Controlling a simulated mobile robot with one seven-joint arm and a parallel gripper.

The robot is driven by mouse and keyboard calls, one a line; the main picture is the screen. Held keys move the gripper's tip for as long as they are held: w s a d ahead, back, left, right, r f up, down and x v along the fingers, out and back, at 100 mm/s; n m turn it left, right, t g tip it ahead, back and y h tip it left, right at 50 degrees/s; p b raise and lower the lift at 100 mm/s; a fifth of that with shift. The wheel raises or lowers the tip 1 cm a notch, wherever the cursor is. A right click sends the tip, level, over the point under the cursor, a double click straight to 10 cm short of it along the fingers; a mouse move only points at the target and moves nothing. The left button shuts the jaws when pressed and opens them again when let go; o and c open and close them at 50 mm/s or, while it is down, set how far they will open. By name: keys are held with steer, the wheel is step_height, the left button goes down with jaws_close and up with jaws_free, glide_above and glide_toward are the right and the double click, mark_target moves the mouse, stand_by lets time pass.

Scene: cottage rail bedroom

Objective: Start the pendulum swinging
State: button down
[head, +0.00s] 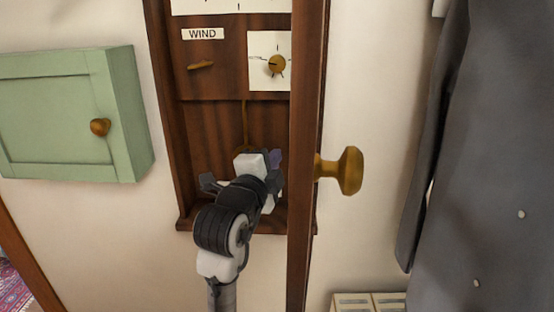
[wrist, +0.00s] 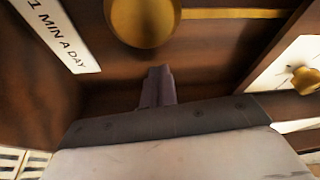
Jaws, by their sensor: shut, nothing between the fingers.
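The pendulum is a brass rod (head: 245,125) hanging in the lower part of a dark wood clock case (head: 185,140). In the wrist view its round brass bob (wrist: 144,18) is at the top, with the rod (wrist: 235,13) running off to the right. My gripper (head: 275,160) is inside the case, in front of the pendulum's lower end. In the wrist view its purple-grey fingers (wrist: 160,72) are shut and empty, with their tips close to the bob's edge. I cannot tell whether they touch it.
The case door (head: 304,120) stands open, edge-on just right of my gripper, with a brass knob (head: 345,171). A WIND label (head: 203,34) and a small dial (head: 277,65) sit above. A green cabinet (head: 65,120) is left; a dark coat (head: 490,140) hangs right.

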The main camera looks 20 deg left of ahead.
steer(key=shift+s+a+f, duration=0.1)
steer(key=shift+s+a, duration=0.1)
steer(key=shift+a, duration=0.3)
steer(key=shift+s+a+f, duration=0.1)
steer(key=shift+s+a, duration=0.05)
steer(key=shift+a, duration=0.3)
steer(key=a+m+b, duration=0.1)
steer(key=a, duration=0.1)
steer(key=s+a+m+b, duration=0.1)
steer(key=a+b, duration=0.1)
steer(key=shift+f+g, duration=0.15)
steer(key=shift+g, duration=0.25)
